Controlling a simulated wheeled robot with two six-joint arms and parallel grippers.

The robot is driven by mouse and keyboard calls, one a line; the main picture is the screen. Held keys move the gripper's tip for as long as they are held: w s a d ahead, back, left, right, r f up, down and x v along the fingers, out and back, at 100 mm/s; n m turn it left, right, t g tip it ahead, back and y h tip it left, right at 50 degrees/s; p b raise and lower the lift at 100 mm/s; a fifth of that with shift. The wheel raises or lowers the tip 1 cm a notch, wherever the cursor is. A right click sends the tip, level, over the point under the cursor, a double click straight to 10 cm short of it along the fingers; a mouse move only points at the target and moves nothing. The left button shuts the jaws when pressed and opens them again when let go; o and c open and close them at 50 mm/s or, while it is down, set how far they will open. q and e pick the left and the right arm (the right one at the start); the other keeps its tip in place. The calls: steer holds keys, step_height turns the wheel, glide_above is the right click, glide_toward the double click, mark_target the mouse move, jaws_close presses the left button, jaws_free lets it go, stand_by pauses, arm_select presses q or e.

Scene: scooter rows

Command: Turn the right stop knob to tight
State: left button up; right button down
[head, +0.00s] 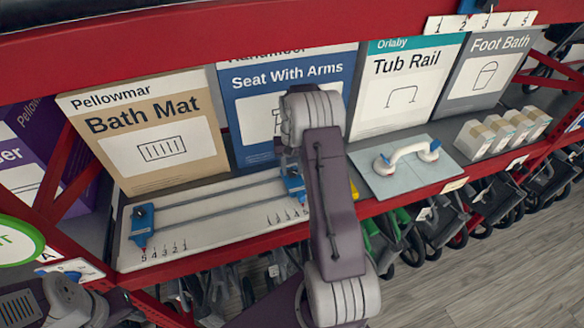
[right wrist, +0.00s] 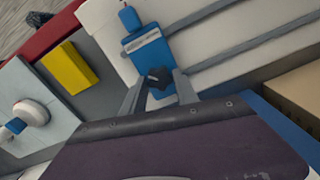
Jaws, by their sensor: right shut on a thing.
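A white board (head: 215,222) with two grey rails lies on the shelf. A blue right stop (head: 294,185) sits at the right end of the rails, partly behind my arm; it also shows in the right wrist view (right wrist: 148,48). A left blue stop (head: 141,226) sits at the other end, by the scale numbers. My right gripper (right wrist: 159,88) has its two fingers closed around the dark stop knob (right wrist: 158,75) on the right stop. In the head view its jaws are mostly hidden behind my wrist. My left gripper's jaws do not show; only parts of that arm do, at lower left.
Product boxes, such as the Bath Mat box (head: 150,135), stand behind. Small white boxes (head: 500,132) are further right. Red shelf beams run above and in front.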

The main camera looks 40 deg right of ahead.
mark_target(292, 172)
steer(key=shift+s+m, duration=0.1)
steer(key=shift+m, duration=1.1)
steer(key=c, duration=0.9)
jaws_free()
steer(key=shift+c, duration=0.2)
steer(key=shift+r, duration=0.4)
step_height(292, 172, up, 8)
steer(key=b, duration=0.1)
